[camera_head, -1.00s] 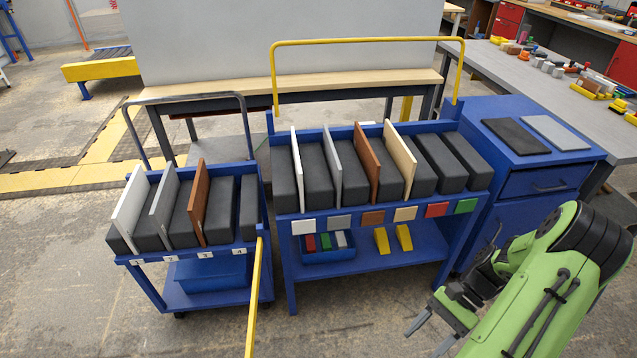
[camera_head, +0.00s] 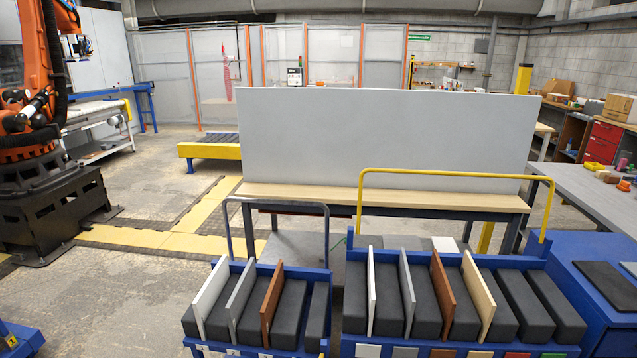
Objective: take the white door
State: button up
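Two upright white boards show, and I cannot tell which one the task means. One white board (camera_head: 210,286) stands in the leftmost slot of the smaller blue cart (camera_head: 327,334) at the lower middle. The other white board (camera_head: 371,290) stands at the left of the wider blue rack (camera_head: 549,252), between dark grey blocks. Beside them stand grey boards (camera_head: 241,287) (camera_head: 407,286), brown boards (camera_head: 272,297) (camera_head: 441,290) and a cream board (camera_head: 478,291). My gripper is out of view.
A workbench (camera_head: 400,200) with a tall grey panel (camera_head: 390,130) stands behind the carts. A blue cabinet (camera_head: 590,252) adjoins the rack at right. An orange robot arm (camera_head: 40,100) stands at far left. Open floor (camera_head: 120,310) lies left of the carts.

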aim_at(204, 304)
jog(key=u, duration=0.75)
